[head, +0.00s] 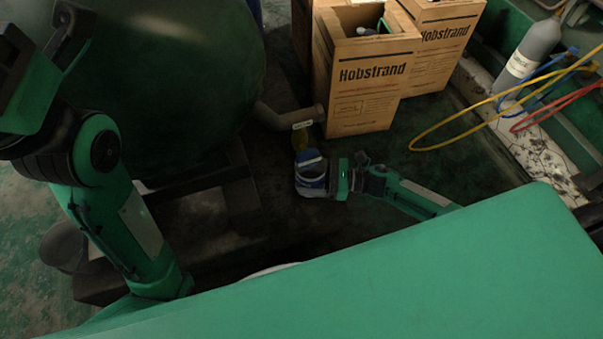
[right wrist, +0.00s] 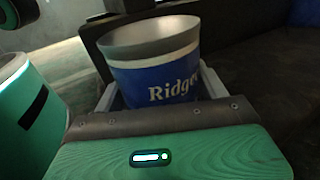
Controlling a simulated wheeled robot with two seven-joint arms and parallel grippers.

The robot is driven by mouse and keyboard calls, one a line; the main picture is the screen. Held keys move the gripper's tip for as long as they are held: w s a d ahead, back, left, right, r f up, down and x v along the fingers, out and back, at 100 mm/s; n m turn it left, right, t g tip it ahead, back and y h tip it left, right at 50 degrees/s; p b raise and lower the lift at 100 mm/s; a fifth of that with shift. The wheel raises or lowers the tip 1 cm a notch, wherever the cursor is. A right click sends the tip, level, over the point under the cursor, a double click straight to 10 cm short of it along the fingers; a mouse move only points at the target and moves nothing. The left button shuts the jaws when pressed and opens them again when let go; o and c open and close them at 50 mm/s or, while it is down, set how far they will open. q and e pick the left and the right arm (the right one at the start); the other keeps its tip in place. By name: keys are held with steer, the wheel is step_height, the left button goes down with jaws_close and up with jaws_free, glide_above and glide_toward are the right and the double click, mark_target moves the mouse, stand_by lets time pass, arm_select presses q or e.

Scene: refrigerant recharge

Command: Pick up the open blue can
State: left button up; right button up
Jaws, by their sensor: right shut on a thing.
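The blue can (head: 311,172) has a pale metal rim and blue sides and is in my right gripper (head: 318,183). In the right wrist view the can (right wrist: 155,82) stands roughly upright between the two grey fingers, with white lettering starting "Ridge". Whether the can's base touches the floor cannot be told. My left arm rises at the left of the head view; its end is partly cut off at the upper left corner, and its jaws cannot be made out.
A pipe (head: 290,115) from the big dark green tank (head: 160,80) ends just behind the can, with a yellowish thing below it. Cardboard boxes (head: 362,90) stand behind.

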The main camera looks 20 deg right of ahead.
steer(key=p+v, duration=0.3)
steer(key=v, duration=1.2)
steer(key=shift+d, duration=0.1)
stand_by(1.6)
